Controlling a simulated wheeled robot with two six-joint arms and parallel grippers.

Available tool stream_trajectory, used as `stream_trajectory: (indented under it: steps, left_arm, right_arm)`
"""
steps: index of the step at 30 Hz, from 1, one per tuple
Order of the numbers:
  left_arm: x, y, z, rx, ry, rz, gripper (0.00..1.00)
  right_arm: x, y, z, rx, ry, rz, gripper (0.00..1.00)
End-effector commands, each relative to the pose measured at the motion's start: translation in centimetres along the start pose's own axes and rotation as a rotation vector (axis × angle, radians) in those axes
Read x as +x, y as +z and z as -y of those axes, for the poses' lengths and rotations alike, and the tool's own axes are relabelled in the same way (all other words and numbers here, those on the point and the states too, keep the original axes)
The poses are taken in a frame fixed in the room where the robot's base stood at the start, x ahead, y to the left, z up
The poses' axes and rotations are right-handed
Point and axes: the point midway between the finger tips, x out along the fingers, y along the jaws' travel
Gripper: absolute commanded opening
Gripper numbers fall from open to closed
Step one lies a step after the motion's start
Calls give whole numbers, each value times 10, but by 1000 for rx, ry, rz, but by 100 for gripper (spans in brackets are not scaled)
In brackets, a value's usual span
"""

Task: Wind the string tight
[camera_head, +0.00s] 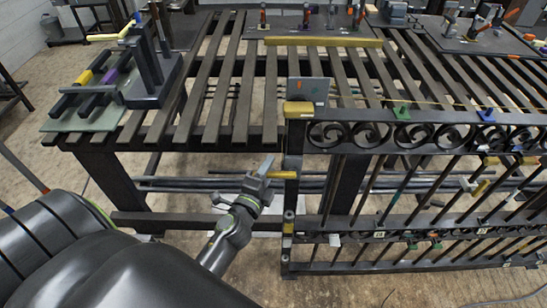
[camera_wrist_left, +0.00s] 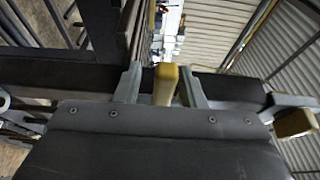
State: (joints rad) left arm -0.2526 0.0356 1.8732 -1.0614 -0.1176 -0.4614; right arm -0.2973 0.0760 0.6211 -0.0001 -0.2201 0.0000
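The dark iron scroll gate (camera_head: 350,133) stands upright at the front right of the slatted bench. A thin yellowish string (camera_head: 440,102) runs along its top rail. A yellow block (camera_head: 298,109) sits at the top left corner. My left gripper (camera_head: 266,170) is at the gate's left post, where a small yellow peg (camera_head: 284,174) sticks out to the left. In the left wrist view, a yellow piece (camera_wrist_left: 165,84) lies between the two fingers, with a gap at the left finger. Whether it touches the right finger is unclear. My right gripper is not in view.
The slatted bench (camera_head: 240,95) fills the back, with a long yellow bar (camera_head: 322,42) across it. A dark fixture (camera_head: 150,75) stands at the left end. Green (camera_head: 402,112) and blue (camera_head: 487,115) clips sit on the top rail. Floor shows left of the gate.

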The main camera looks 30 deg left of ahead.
Motion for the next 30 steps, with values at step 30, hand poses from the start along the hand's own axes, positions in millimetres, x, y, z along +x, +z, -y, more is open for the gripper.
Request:
stream_trajectory:
  steps: [30]
  left_arm:
    - [-1,0,-1,-4,-1,2,0]
  right_arm:
    - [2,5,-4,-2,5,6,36]
